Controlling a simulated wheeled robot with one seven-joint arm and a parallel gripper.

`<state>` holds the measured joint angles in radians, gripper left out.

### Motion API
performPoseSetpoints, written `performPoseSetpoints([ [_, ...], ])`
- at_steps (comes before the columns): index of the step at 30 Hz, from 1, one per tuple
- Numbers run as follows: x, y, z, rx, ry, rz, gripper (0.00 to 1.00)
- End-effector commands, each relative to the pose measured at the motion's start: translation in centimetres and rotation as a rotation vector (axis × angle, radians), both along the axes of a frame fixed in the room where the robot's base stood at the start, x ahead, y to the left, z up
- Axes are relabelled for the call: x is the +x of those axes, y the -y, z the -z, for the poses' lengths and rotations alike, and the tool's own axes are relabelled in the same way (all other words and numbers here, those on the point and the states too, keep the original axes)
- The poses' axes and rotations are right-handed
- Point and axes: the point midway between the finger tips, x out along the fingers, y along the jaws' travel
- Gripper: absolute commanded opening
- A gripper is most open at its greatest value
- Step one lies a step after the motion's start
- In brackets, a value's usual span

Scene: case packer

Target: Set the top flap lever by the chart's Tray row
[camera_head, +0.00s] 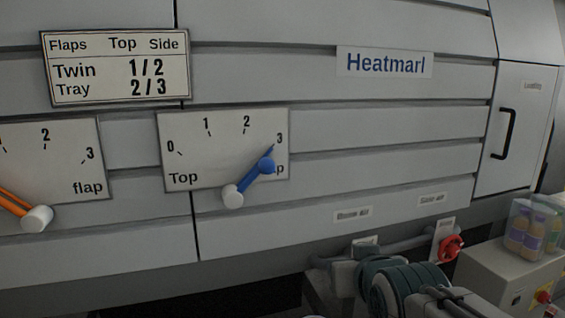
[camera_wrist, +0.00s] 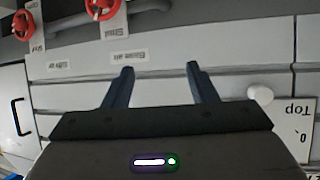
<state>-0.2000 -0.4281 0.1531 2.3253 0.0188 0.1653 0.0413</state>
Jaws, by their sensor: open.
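The chart (camera_head: 117,66) reads Top/Side: Twin 1/2, Tray 2/3. The Top flap dial plate (camera_head: 180,150) has marks 0 to 3. Its blue lever (camera_head: 256,176) turns on a white hub (camera_head: 232,196) and points up right at the 3 mark. The lever covers part of the word "flap". In the wrist view, which is upside down, the Top plate (camera_wrist: 290,125) and the white hub (camera_wrist: 261,94) show at the right; the blue part is not visible. My gripper (camera_wrist: 160,68) is open and empty, beside the hub and apart from it.
A second dial (camera_head: 62,165) with an orange lever (camera_head: 14,204) is cut off at the left. A red valve handle (camera_head: 450,247) on grey pipes, a box of bottles (camera_head: 530,230) and a door handle (camera_head: 505,134) are at the right. The panel around the Top dial is clear.

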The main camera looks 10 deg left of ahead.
Motion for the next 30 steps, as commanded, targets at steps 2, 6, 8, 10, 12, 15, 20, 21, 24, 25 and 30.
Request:
performPoseSetpoints([
  [2, 0.6, -3.8, -4.2, 0.054, 0.143, -0.076, 0.52],
  [6, 0.3, -8.6, -9.5, 0.144, 0.327, -0.17, 0.52],
  [8, 0.0, -9.8, -11.1, 0.174, 0.378, -0.197, 0.52],
  [10, -0.3, -10.9, -12.2, 0.198, 0.417, -0.219, 0.52],
  [12, -0.4, -11.5, -12.9, 0.212, 0.439, -0.23, 0.52],
  [15, -0.1, -11.9, -13.3, 0.218, 0.449, -0.235, 0.52],
  [20, 1.5, -12.8, -13.2, 0.216, 0.445, -0.235, 0.52],
  [21, 2.0, -13.1, -13.2, 0.218, 0.445, -0.233, 0.52],
  [24, 3.3, -13.9, -13.2, 0.216, 0.444, -0.235, 0.52],
  [25, 3.7, -14.1, -13.3, 0.217, 0.444, -0.234, 0.52],
  [30, 5.8, -15.4, -13.3, 0.217, 0.444, -0.234, 0.52],
])
